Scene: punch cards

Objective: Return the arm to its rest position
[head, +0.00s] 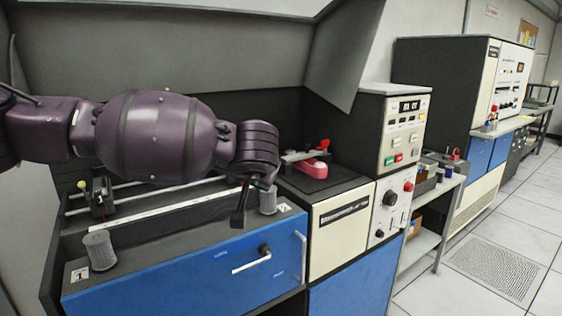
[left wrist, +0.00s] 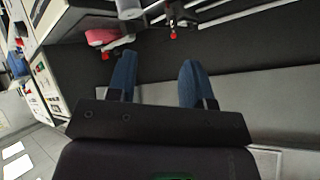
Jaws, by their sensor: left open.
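My left arm, purple, reaches in from the left across the head view, above the blue-fronted machine (head: 190,272). Its gripper (head: 240,214) hangs in front of the machine's back right area, beside a grey cylinder (head: 268,201). In the left wrist view the gripper (left wrist: 157,68) shows two blue fingers spread apart with nothing between them. My right gripper is in neither view.
Another grey cylinder (head: 99,250) stands at the machine's front left. A small lever device (head: 97,198) sits behind it. To the right are a pink object (head: 311,169), a cream control panel (head: 405,135) and a shelf (head: 425,235). Open tiled floor (head: 480,275) lies at right.

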